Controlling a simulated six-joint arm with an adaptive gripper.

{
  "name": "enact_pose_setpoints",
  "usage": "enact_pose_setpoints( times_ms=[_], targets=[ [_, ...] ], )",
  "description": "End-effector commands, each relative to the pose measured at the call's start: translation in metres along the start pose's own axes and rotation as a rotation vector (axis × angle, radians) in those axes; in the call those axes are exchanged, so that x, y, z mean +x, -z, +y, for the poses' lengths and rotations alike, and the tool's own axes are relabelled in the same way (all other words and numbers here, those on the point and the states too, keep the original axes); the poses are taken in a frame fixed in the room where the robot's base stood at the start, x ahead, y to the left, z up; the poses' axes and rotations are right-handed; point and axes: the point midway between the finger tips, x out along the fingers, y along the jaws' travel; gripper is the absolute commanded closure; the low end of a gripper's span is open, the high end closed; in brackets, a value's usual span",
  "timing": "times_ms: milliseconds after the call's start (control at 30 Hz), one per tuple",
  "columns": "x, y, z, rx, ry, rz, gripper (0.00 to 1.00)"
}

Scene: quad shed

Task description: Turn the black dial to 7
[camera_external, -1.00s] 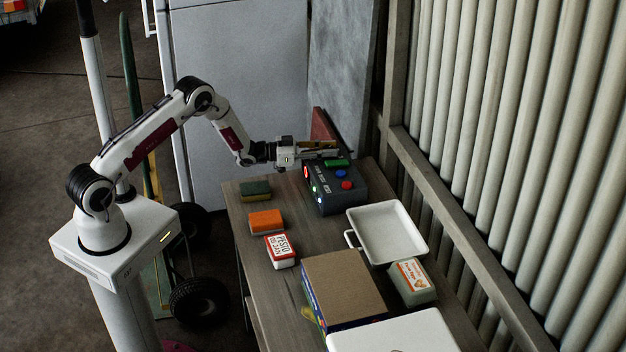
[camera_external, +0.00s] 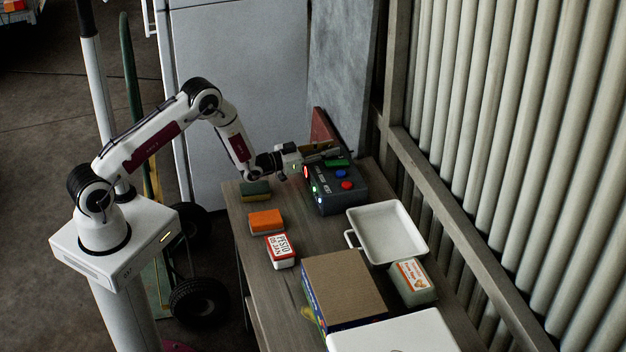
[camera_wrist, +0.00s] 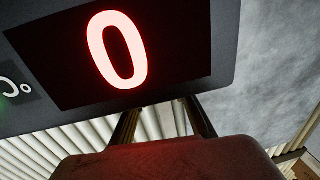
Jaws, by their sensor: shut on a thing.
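The dark grey control box (camera_external: 348,203) stands at the far end of the workbench. Its top carries a green button (camera_external: 337,163), a red button (camera_external: 340,173) and a blue button (camera_external: 346,185). My gripper (camera_external: 334,153) reaches over the far end of the box top, its fingers angled slightly upward to the right. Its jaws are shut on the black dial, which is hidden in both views. In the wrist view, a display (camera_wrist: 117,50) on the box shows a red 0, and two finger parts converge behind the panel edge.
A white tray (camera_external: 424,233) lies nearer on the workbench (camera_external: 258,222). Green, orange and red-white blocks line its left side. A cardboard-topped box (camera_external: 344,288) and a grey carton (camera_external: 413,283) are nearer. A dark red board (camera_external: 322,126) stands behind the control box; a corrugated wall is right.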

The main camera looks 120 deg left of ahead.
Motion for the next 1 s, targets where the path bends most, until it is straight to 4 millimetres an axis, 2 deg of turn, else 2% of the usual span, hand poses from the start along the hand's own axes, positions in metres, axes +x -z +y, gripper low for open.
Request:
enact_pose_setpoints(
  times_ms=[467,500,533,1000],
  targets=[
    [0.0006,0.0028,0.0007,0.003,0.033,0.005,0.96],
    [0.0005,0.0028,0.0007,0.003,0.033,0.005,0.72],
    [0.0005,0.0027,0.0007,0.003,0.033,0.005,0.67],
    [-0.0023,0.0006,0.0,0.001,0.034,0.0,0.67]
  ],
)
